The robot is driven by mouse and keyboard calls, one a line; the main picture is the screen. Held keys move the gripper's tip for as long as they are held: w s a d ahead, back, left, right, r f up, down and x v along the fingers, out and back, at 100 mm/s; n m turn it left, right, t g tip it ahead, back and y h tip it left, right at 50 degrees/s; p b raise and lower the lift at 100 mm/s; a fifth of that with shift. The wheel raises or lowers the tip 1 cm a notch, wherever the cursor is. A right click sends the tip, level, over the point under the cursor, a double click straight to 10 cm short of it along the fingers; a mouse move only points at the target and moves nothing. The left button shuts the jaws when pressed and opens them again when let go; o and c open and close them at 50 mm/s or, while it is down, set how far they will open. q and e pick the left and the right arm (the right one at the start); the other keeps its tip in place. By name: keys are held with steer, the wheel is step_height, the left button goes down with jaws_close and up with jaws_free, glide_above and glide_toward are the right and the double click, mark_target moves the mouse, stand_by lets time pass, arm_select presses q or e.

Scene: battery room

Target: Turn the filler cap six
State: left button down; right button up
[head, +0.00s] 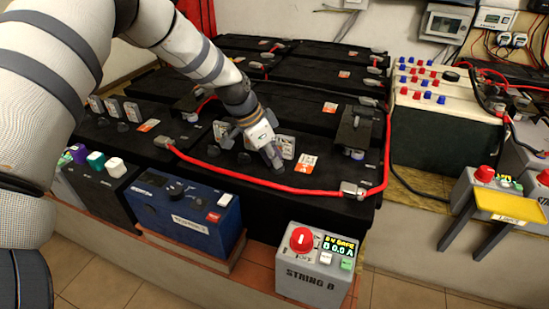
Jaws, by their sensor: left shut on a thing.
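My left gripper (269,152) reaches down onto the front black battery (335,208), among its row of filler caps. It is shut on a dark filler cap, which its fingers mostly hide; I cannot read its number. Other dark filler caps (243,157) show just left of the fingers, and more stand further left on the same row of batteries. Small pale upright plates (287,147) stand just behind and to the right of the gripper. My right gripper is not in view.
A red cable (250,188) crosses the battery top in front of the gripper to a terminal clamp (352,190). A blue device (185,215) and the grey STRING B box (316,262) stand in front. A cream panel with red and blue caps (440,100) is at right.

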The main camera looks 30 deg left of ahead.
arm_select(q)
steer(key=m, duration=0.1)
steer(key=m+g+b, duration=0.1)
steer(key=m, duration=0.1)
steer(key=m+h+b, duration=0.1)
steer(key=shift+w+a+f+g, duration=0.15)
steer(key=shift+a+f+g, duration=0.05)
steer(key=shift+f+g, duration=0.1)
steer(key=m+b, duration=0.1)
steer(key=m, duration=0.2)
steer(key=shift+w+g+h, duration=0.1)
steer(key=shift+g+h, duration=0.3)
steer(key=shift+r+m+g+b, duration=0.2)
steer(key=shift+m+g+b, duration=0.1)
steer(key=shift+m+b, duration=0.4)
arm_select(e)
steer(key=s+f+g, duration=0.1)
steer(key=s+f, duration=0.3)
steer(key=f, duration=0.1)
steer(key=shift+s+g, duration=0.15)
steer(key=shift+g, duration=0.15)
arm_select(q)
steer(key=c, duration=1.7)
jaws_free()
steer(key=shift+w+r, duration=0.1)
